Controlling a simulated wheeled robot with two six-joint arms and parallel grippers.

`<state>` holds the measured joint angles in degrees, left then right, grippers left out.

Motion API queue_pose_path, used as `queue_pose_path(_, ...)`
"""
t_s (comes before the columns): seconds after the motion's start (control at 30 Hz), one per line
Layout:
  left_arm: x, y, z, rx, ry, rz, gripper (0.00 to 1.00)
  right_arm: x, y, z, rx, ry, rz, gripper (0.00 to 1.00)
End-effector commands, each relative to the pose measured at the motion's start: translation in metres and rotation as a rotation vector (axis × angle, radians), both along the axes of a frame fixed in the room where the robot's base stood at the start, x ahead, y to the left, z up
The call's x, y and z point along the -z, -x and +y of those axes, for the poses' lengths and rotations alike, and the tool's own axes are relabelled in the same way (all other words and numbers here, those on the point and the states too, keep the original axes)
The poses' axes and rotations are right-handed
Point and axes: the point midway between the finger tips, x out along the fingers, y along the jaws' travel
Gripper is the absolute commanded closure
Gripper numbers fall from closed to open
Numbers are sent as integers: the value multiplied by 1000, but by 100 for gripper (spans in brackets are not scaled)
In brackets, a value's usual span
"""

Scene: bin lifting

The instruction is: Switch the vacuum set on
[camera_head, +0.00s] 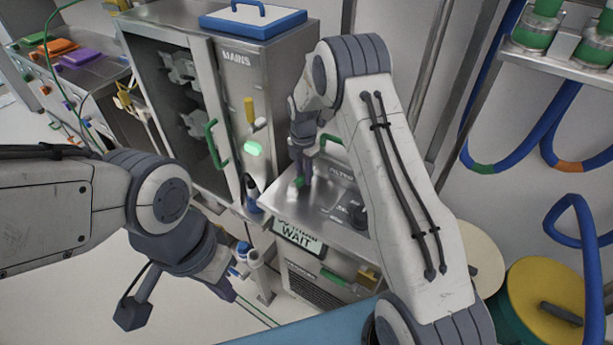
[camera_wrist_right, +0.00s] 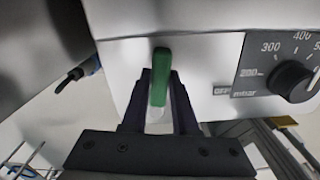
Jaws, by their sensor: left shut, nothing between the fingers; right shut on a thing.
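The vacuum set is a grey metal unit; its top panel (camera_head: 335,207) carries a black dial in the head view. In the right wrist view its pale front panel (camera_wrist_right: 205,70) shows a green lever (camera_wrist_right: 160,77) and a black dial (camera_wrist_right: 293,82) with a mbar scale. My right gripper (camera_wrist_right: 160,100) has its fingers on both sides of the green lever, shut on it. In the head view this gripper (camera_head: 300,180) is at the panel's left side. My left gripper (camera_head: 222,286) hangs at lower left, away from the unit; its fingertips are hard to make out.
A tall steel cabinet marked MAINS (camera_head: 285,75) stands behind left, with a green handle. A sign reading WAIT (camera_head: 298,238) hangs at the unit's front. Blue hoses (camera_head: 565,150) loop along the right wall. Yellow and cream round lids (camera_head: 535,290) stand at lower right.

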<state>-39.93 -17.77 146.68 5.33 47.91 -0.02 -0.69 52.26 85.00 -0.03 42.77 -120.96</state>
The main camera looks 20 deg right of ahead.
Motion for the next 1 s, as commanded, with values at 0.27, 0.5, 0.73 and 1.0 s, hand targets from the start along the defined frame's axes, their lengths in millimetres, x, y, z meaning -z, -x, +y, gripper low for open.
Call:
queue_pose_path(0.27,1,0,0,0,0,0,100,-1,-7,4,-129,0,-6,100)
queue_pose_path(0.5,2,0,0,0,0,0,100,-2,-9,5,-173,0,-6,100)
queue_pose_path(0.73,2,0,0,0,0,0,100,-2,-9,5,-179,0,-7,100)
queue_pose_path(1.0,2,0,0,0,0,0,100,-2,-9,5,-179,0,-6,43)
